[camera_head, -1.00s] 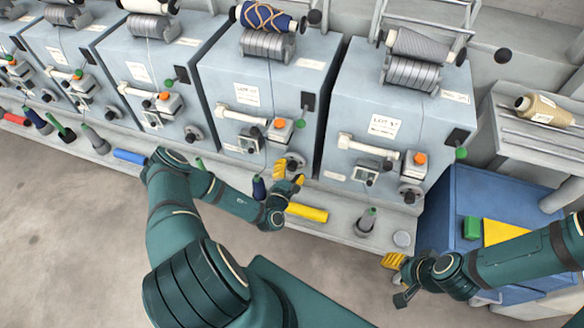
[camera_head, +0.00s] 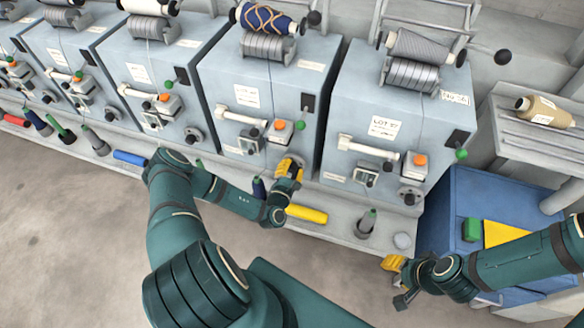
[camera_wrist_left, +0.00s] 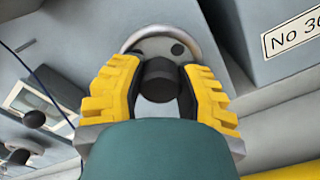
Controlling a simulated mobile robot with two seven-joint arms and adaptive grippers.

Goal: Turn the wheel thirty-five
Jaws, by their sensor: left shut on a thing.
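My left gripper (camera_head: 289,168) is at the lower front of the second grey-blue machine from the right. In the left wrist view my left gripper (camera_wrist_left: 160,85) has its yellow fingers closed on either side of the dark round knob of a hand wheel (camera_wrist_left: 160,68). A pale round rim shows behind the knob, against the machine face. The fingers hide most of the wheel in the head view. A label (camera_wrist_left: 291,33) beside it starts "No 3"; its last digit is cut off. My right gripper (camera_head: 393,264) is low at the right, away from the wheels; its finger gap is unclear.
The rightmost machine (camera_head: 430,110) has its own hand wheel (camera_head: 410,196). A ledge below the machines holds a yellow tube (camera_head: 307,214) and a grey cone (camera_head: 366,222). A blue cabinet (camera_head: 450,215) stands at the right. Open floor lies in front at left.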

